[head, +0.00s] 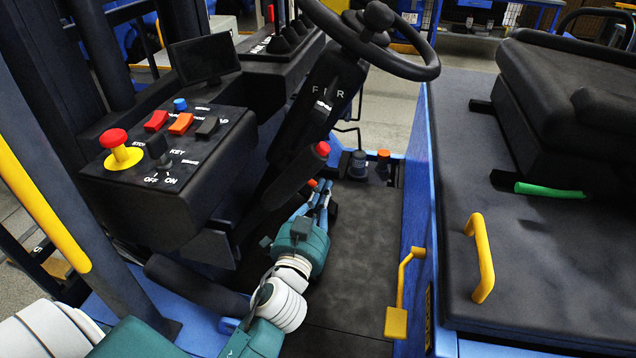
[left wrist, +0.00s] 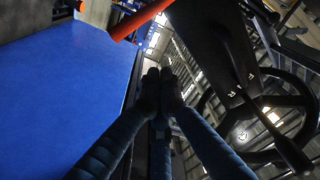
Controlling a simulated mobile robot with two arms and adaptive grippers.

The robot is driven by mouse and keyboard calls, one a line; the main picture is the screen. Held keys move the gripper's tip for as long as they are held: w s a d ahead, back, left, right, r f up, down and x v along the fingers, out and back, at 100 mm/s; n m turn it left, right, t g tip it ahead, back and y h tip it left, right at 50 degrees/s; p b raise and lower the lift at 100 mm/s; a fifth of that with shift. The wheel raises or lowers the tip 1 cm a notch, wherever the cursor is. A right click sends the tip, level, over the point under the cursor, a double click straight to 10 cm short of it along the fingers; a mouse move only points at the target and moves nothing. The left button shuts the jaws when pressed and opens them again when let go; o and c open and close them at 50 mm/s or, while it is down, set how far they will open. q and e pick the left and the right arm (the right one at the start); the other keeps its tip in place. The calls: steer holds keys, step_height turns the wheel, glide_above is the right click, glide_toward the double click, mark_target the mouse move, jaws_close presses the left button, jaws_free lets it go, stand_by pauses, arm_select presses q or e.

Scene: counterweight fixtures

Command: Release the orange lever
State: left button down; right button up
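An orange lever (left wrist: 138,19) crosses the top of the left wrist view, running up and to the right; its ends are cut off or unclear. In the head view only a small orange end (head: 312,183) shows below the steering column, just by my left fingertips. The orange lever lies apart from the tips in that view. My right gripper is not in view.
A black lever with a red tip (head: 322,149) stands just above my left gripper. The steering wheel (head: 376,40) is above, the button console (head: 170,150) to the left. A yellow pedal-like handle (head: 397,322) and seat (head: 570,90) are right. The floor mat (head: 365,235) is clear.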

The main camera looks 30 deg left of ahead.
arm_select(q)
steer(key=w+a+f, duration=0.2)
steer(key=w+f, duration=0.1)
steer(key=shift+w+a+b, duration=0.1)
steer(key=shift+a+b, duration=0.2)
steer(key=shift+a, duration=0.1)
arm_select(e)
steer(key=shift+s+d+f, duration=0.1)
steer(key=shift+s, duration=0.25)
